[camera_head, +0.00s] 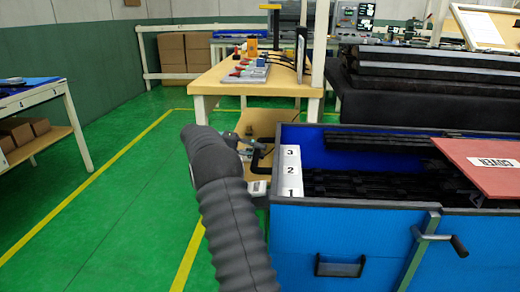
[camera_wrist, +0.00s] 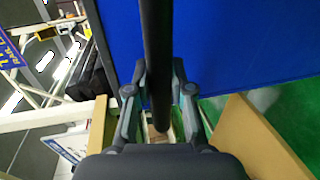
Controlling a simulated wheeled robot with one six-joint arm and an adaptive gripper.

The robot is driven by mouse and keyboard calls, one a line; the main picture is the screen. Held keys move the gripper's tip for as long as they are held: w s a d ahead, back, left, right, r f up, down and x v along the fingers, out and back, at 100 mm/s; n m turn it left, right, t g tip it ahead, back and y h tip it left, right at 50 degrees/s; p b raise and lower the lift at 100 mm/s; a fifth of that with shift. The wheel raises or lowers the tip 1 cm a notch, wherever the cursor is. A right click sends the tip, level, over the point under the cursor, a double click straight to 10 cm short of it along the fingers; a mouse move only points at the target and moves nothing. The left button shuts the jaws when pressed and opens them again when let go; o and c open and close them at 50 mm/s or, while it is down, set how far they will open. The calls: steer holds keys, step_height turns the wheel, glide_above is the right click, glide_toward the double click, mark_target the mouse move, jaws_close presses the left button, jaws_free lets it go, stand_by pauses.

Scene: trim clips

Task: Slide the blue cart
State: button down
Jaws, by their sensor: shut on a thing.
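The blue cart (camera_head: 340,235) stands at the right in the head view, with open top and dark ribbed parts inside. Its blue panel (camera_wrist: 230,45) fills the upper right of the wrist view. My gripper (camera_head: 248,142) is at the cart's left end, partly hidden behind my own dark arm. In the wrist view my gripper (camera_wrist: 158,80) has its two fingers on either side of a black bar (camera_wrist: 156,30), shut on it. The bar runs along in front of the blue panel and looks like the cart's handle.
A red lid marked COVER (camera_head: 485,165) lies across the cart's right part. A white strip numbered 1 to 3 (camera_head: 290,172) is at its left corner. A wooden workbench (camera_head: 225,82) stands behind. Green floor (camera_head: 120,215) with yellow lines is clear at the left.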

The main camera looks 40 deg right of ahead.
steer(key=shift+f, duration=0.1)
steer(key=c, duration=1)
jaws_free()
steer(key=shift+d, duration=0.15)
